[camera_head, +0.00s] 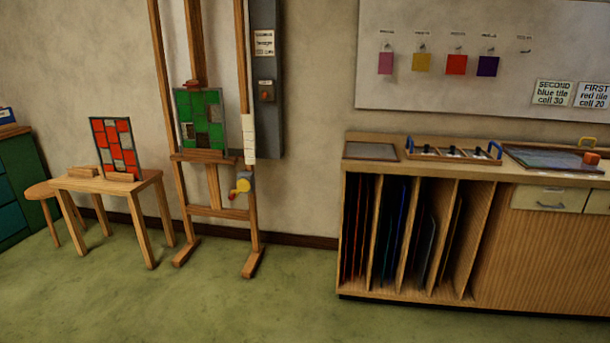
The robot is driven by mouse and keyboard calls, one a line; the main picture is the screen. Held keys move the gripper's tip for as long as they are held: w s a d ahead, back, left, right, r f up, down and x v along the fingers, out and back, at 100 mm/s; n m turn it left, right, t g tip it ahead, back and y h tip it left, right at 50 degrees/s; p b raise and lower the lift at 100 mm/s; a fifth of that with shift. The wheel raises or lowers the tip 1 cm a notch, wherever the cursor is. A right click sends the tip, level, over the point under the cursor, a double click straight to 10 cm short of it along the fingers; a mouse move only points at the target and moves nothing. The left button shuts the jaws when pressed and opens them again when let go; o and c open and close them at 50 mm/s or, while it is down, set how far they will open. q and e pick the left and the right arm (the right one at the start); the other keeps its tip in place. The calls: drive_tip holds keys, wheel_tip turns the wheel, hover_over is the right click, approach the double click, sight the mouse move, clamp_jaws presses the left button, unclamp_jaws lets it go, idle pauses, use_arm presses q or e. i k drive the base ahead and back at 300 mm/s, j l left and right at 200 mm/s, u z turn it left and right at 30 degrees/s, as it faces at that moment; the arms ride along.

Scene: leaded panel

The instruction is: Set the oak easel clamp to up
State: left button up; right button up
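The oak easel (181,195) stands against the wall left of the middle, holding a green leaded panel (201,120) upright on its ledge (205,156). A yellow round part with a small handle (242,185) sits low on the easel's right leg; a red tip shows below it. A small dark reddish part (194,84) sits on the centre mast at the panel's top edge. I cannot tell for sure which of these is the clamp, or its setting. Neither of my grippers is in view.
A small wooden table (84,184) with a red leaded panel (116,147) stands left of the easel, beside a round stool (42,191). A long wooden cabinet (530,233) with upright slots stands right. A grey wall box (265,60) hangs behind the easel. Green floor (200,310) in front is clear.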

sight(194, 85)
drive_tip(key=i+j+u, duration=0.15)
drive_tip(key=i+u, duration=0.15)
drive_tip(key=i, duration=0.3)
drive_tip(key=i+u, duration=0.3)
drive_tip(key=i, duration=0.3)
drive_tip(key=i+l+u, duration=0.25)
drive_tip(key=i, duration=0.4)
drive_tip(key=i+l+u, duration=0.15)
drive_tip(key=i+u, duration=0.15)
drive_tip(key=i, duration=0.3)
